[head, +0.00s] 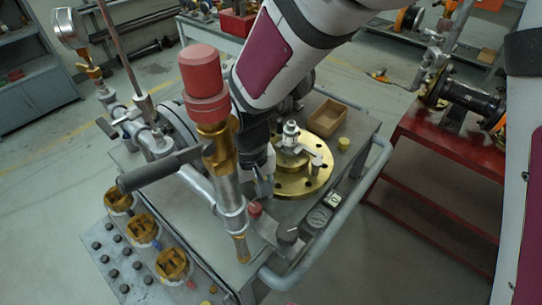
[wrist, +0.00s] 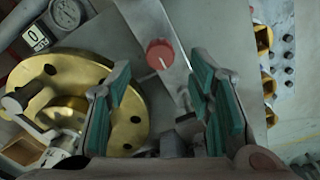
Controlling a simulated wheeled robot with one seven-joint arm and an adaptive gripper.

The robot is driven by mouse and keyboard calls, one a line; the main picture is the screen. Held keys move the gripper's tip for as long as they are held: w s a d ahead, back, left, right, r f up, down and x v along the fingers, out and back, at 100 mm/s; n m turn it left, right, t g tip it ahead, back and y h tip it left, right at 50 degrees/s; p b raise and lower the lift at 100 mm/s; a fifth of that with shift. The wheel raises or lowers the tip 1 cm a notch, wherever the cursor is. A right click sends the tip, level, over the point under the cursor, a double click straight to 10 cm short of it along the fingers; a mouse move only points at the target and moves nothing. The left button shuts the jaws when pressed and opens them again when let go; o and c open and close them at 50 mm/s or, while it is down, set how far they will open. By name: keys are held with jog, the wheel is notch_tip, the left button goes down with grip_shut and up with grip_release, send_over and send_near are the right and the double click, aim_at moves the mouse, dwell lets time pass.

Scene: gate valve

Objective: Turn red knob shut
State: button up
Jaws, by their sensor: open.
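A small red knob (head: 255,210) sits on the metal plate by the yellow-brass flange, just beyond my gripper (head: 262,188) in the head view. In the wrist view the red knob (wrist: 160,53) shows round, with a thin pale pointer line, ahead of the gap between my fingers. My gripper (wrist: 158,80) is open, its green-padded fingers on either side of that gap, and nothing is between them. The knob appears beyond the fingertips and apart from them. My arm hides part of the cart around the gripper in the head view.
A tall valve with a large red cap (head: 203,82) and dark handle (head: 160,170) stands left of my arm. The brass flange (head: 305,178), a gauge (head: 317,218) and an open box (head: 327,118) lie to the right. A rail (head: 345,215) edges the cart.

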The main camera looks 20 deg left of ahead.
aim_at(255, 206)
notch_tip(255, 206, up, 8)
jog(key=shift+f, duration=0.25)
